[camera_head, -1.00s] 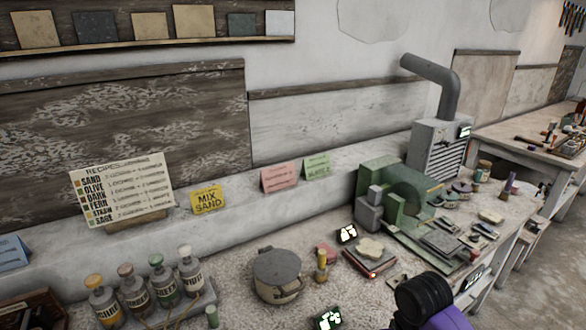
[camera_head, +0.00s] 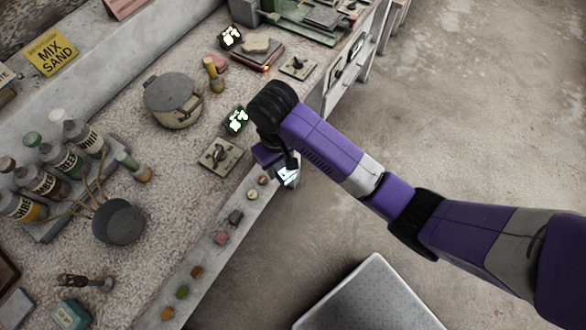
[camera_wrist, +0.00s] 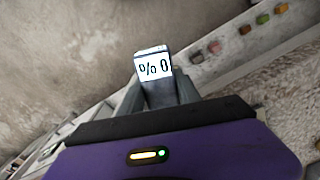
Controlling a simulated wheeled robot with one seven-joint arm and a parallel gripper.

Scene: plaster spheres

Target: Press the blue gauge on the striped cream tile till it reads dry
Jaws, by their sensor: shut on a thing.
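My gripper (camera_wrist: 154,90) is shut on a small gauge (camera_wrist: 153,66) with a lit white screen, which shows "0" and a percent sign, seen turned over. The body below the screen looks grey-blue. In the head view the gauge (camera_head: 288,177) hangs at the bench's front edge, beside the ledge, below my purple arm. It touches no tile that I can see. I cannot make out a striped cream tile in either current view.
A lidded pot (camera_head: 172,101), an open grey pot (camera_head: 119,222), bottles (camera_head: 61,158) and a switch plate (camera_head: 220,156) stand on the bench. Several small coloured lumps (camera_head: 183,291) line its front ledge. A pale slab (camera_head: 368,300) lies low in front; the floor behind my arm is bare.

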